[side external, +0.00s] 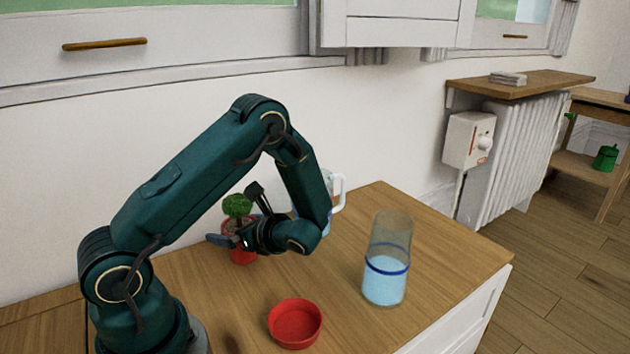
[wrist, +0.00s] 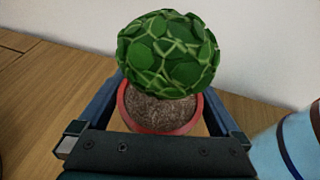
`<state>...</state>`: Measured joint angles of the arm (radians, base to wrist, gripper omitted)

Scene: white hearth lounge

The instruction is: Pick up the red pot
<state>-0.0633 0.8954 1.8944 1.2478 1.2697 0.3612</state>
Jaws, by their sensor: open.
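The red pot (side external: 242,254) stands upright on the wooden counter near the wall, with a round green leafy plant (side external: 237,206) in it. In the wrist view the pot's red rim (wrist: 123,104) rings brown soil, and the plant (wrist: 168,54) rises above it. My gripper (side external: 232,240) is at the pot, level with its upper part. In the wrist view its dark blue fingers (wrist: 160,104) are open, one on each side of the pot. Contact cannot be told. The pot's lower part is partly hidden by my gripper in the side view.
A red shallow dish (side external: 295,324) lies at the front of the counter (side external: 440,262). A glass cylinder with blue liquid (side external: 387,258) stands to the right. A clear pitcher with a white handle (side external: 338,190) stands behind my forearm, close to the gripper. The wall (side external: 400,130) is right behind.

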